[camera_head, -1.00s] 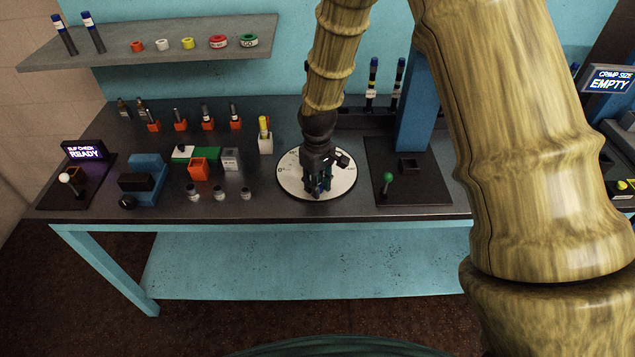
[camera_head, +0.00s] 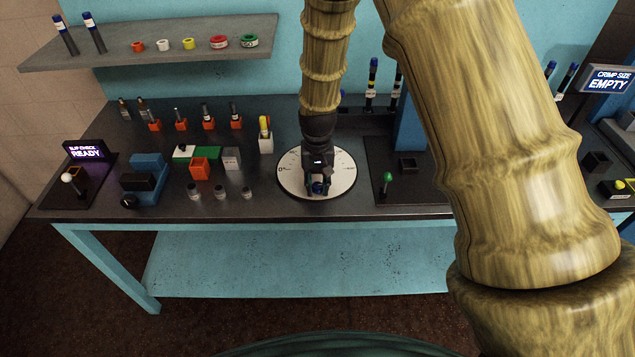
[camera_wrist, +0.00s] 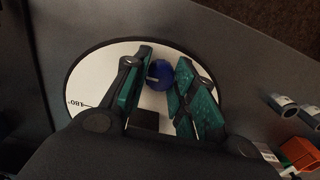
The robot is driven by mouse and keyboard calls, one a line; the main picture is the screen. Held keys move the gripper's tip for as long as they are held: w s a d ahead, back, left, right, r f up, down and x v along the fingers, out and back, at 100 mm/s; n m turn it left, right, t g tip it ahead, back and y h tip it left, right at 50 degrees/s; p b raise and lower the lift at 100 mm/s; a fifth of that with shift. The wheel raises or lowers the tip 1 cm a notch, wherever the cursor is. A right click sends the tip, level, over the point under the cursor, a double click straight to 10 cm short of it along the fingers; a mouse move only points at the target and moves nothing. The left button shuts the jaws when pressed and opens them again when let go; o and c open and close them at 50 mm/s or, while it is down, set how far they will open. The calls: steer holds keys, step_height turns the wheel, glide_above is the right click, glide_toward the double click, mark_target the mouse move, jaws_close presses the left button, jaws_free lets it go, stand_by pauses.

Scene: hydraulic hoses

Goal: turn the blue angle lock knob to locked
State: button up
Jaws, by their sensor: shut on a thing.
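The blue angle lock knob (camera_head: 318,188) stands on a round white dial plate (camera_head: 345,185) with degree markings and a dark rim. In the wrist view the knob (camera_wrist: 161,75) is a round blue cap with a small light mark, between the tips of my two green-padded fingers. My gripper (camera_head: 318,191) points down over the front part of the dial and is shut on the knob, which it partly hides. The wrist view also shows my gripper (camera_wrist: 160,70) and the dial (camera_wrist: 95,78). I cannot read a lock state.
A green-topped lever (camera_head: 387,180) on a dark plate stands close right of the dial. Left of it are an orange box (camera_head: 200,169), a grey block (camera_head: 231,158) and small grey cylinders (camera_head: 219,192). A blue column (camera_head: 410,120) stands behind right. The table's front edge is close.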

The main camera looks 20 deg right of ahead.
mark_target(318, 185)
steer(key=shift+w+d+r, duration=0.1)
steer(key=shift+w+r, duration=0.05)
steer(key=shift+w, duration=0.05)
stand_by(0.4)
steer(key=o, duration=0.9)
steer(key=shift+c, duration=0.2)
steer(key=shift+o, duration=0.9)
steer(key=shift+s, duration=0.15)
step_height(318, 185, up, 12)
